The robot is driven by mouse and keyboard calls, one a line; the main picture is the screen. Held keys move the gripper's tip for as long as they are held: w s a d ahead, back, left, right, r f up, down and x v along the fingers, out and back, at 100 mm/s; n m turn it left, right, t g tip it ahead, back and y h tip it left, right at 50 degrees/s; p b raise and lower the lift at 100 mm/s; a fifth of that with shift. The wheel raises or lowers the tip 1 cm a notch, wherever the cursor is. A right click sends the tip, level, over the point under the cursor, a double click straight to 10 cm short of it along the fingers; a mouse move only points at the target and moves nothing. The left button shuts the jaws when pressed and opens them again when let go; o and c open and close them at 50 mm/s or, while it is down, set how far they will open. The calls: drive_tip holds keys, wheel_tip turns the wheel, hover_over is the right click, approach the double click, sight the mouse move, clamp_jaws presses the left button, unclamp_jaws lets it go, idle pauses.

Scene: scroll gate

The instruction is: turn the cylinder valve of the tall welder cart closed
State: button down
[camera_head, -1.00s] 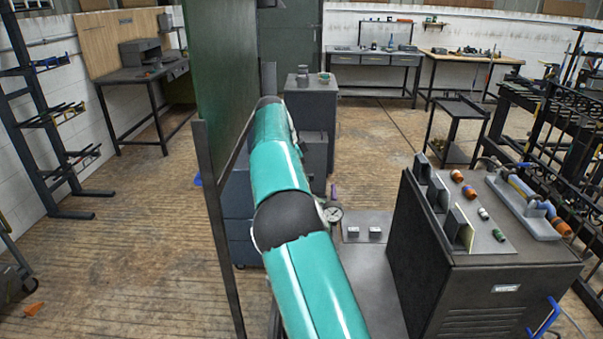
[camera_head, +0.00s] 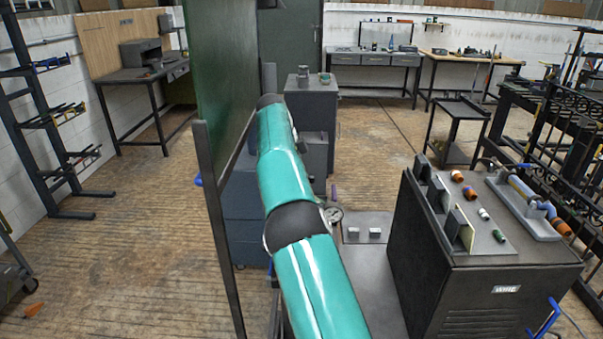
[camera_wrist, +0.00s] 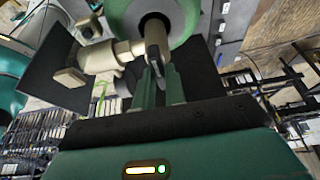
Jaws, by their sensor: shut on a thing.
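In the wrist view, a cream-coloured valve fitting (camera_wrist: 112,56) with side stubs sits against a rounded green body (camera_wrist: 185,18) with a dark centre. A small grey lever-like part (camera_wrist: 153,58) stands by the fitting. My gripper (camera_wrist: 158,82) has its green fingers close together on this grey part, which I take for the valve's handle; its turn angle is unclear. In the head view my teal arm reaches forward past a small round gauge (camera_head: 333,214). My gripper and the valve are hidden there. I cannot tell which cart in the head view bears the valve.
A green screen (camera_head: 222,80) on a dark frame stands close left of my arm. A dark cabinet (camera_head: 480,275) with fittings on top stands close right. Behind are a dark pedestal (camera_head: 312,105) and benches. Open wooden floor (camera_head: 130,235) lies to the left.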

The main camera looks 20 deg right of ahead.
drive_tip(key=c, duration=1.5)
unclamp_jaws()
drive_tip(key=shift+o, duration=0.2)
drive_tip(key=shift+r, duration=0.1)
drive_tip(key=shift+r, duration=1.55)
drive_tip(key=s+a+r, duration=0.2)
drive_tip(key=s+r, duration=0.7)
drive_tip(key=s, duration=0.4)
drive_tip(key=shift+s+a+r, duration=0.3)
drive_tip(key=shift+s+r, duration=0.05)
drive_tip(key=shift+s, duration=0.1)
